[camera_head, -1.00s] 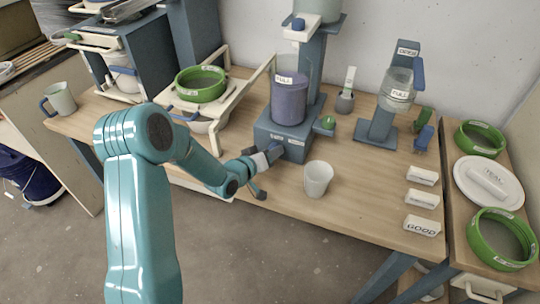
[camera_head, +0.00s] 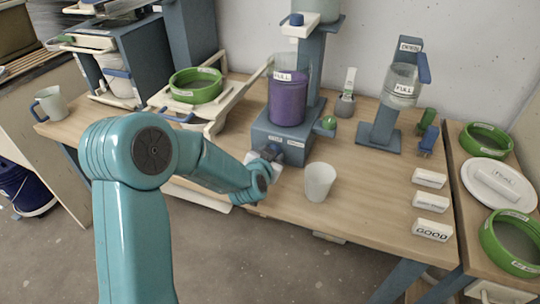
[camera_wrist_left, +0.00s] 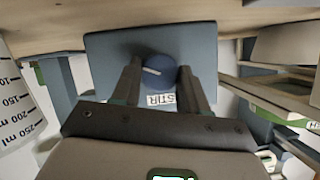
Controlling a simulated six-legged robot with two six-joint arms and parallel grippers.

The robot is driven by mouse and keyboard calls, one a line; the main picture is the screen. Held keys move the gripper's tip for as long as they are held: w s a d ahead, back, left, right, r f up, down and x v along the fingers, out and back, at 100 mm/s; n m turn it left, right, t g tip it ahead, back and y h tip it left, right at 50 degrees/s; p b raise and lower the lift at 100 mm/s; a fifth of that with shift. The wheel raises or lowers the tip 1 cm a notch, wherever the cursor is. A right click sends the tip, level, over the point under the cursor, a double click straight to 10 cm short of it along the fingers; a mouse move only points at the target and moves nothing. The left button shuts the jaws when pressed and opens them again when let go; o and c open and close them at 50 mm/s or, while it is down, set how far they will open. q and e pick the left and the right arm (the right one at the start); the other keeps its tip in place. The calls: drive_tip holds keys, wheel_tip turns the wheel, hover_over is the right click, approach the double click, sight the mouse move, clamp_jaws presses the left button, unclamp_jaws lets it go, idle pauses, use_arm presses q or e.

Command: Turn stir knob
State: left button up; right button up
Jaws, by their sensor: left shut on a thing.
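The stir knob (camera_wrist_left: 160,70) is a dark blue round knob with a white pointer line, on the front of a blue-grey base. A STIR label (camera_wrist_left: 160,99) sits beside it in the wrist view. My left gripper (camera_wrist_left: 158,78) is shut on the knob, a finger on each side. In the head view my left gripper (camera_head: 268,156) is at the front of the mixer base (camera_head: 300,150), and it mostly hides the knob. A clear vessel with purple contents (camera_head: 288,103) stands on the base. My right gripper is not in view.
A pale cup (camera_head: 319,182) stands close to the right of my left gripper. A green knob (camera_head: 328,123) juts from the base's right side. White label blocks (camera_head: 431,202) lie near the table's right edge. The table front between cup and blocks is clear.

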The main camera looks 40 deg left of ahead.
use_arm(q)
drive_tip(key=shift+d+r+m+y, duration=0.1)
drive_tip(key=shift+d+m+y, duration=0.05)
drive_tip(key=shift+m+y, duration=0.4)
drive_tip(key=shift+w+m+y+p, duration=0.1)
drive_tip(key=shift+m+y+p, duration=0.4)
drive_tip(key=shift+m, duration=0.55)
drive_tip(key=shift+d+f+m+y+b, duration=0.1)
drive_tip(key=shift+f+m+y+b, duration=0.1)
drive_tip(key=shift+m+y, duration=0.35)
drive_tip(key=shift+d+f+m+y+b, duration=0.15)
drive_tip(key=shift+m+y, duration=0.15)
drive_tip(key=shift+m, duration=0.35)
drive_tip(key=shift+r+m+t+y+b, duration=0.1)
drive_tip(key=shift+m+t+y+b, duration=0.35)
drive_tip(key=shift+m, duration=0.65)
drive_tip(key=shift+y, duration=0.25)
drive_tip(key=o, duration=1.1)
drive_tip(key=shift+c, duration=0.2)
drive_tip(key=shift+a, duration=0.1)
